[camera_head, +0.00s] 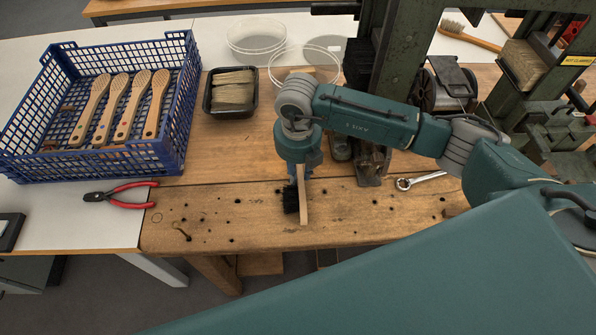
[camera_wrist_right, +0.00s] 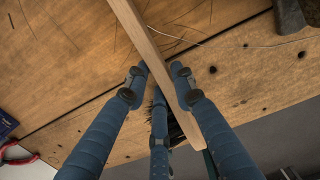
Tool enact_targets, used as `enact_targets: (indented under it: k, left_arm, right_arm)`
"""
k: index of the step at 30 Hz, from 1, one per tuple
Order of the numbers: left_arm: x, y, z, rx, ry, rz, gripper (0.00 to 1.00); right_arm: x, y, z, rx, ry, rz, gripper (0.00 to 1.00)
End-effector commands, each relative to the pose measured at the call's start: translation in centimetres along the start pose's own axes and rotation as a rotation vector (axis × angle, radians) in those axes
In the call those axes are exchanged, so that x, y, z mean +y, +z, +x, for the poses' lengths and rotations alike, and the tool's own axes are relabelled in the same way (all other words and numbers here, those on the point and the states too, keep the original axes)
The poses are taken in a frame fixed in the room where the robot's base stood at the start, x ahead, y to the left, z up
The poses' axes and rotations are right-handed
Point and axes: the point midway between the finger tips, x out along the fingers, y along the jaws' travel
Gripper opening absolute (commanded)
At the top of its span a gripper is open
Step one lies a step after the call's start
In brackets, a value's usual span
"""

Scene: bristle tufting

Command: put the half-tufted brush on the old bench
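The half-tufted brush (camera_head: 303,196) is a slim pale wooden piece with a black bristle tuft on its left side, at the middle of the old bench (camera_head: 240,217). My right gripper (camera_head: 297,178) points down over the bench, partly hidden by its own wrist. In the right wrist view its blue fingers (camera_wrist_right: 158,80) close around the wooden body of the brush (camera_wrist_right: 150,45), and dark bristles show between them. The brush is at or just above the bench top; I cannot tell if it touches. My left gripper is not in view.
A blue crate (camera_head: 182,100) with several wooden brushes, red-handled pliers (camera_head: 120,192) and a black tray (camera_head: 207,108) of bristle stand left. A green machine (camera_head: 405,45) and a wrench (camera_head: 420,180) are right. The bench front left of the brush is mostly clear.

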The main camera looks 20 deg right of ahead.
Motion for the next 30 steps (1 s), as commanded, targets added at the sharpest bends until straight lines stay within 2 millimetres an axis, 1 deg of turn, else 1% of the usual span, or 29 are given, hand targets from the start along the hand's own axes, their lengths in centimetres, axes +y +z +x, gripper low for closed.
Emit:
enact_targets:
  k: [8, 12, 14, 17, 25, 30]
  left_arm:
    - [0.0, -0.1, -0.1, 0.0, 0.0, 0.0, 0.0]
    - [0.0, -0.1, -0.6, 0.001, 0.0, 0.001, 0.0]
    - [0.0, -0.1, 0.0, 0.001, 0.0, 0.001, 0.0]
    - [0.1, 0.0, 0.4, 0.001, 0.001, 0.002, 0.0]
    - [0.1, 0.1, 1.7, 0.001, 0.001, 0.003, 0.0]
    - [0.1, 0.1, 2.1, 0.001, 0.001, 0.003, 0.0]
  right_arm:
    - [0.0, 0.0, -0.1, 0.0, 0.0, 0.0, 0.38]
    - [0.0, 0.0, -0.7, 0.0, 0.0, 0.0, 0.38]
    - [0.1, 0.1, -1.0, -0.002, 0.003, 0.0, 0.38]
    - [0.1, 0.2, -2.7, -0.005, 0.004, -0.001, 0.38]
    - [0.1, 0.2, -8.6, -0.006, 0.003, 0.0, 0.38]
    - [0.1, 0.1, -11.2, -0.003, 0.002, 0.001, 0.38]
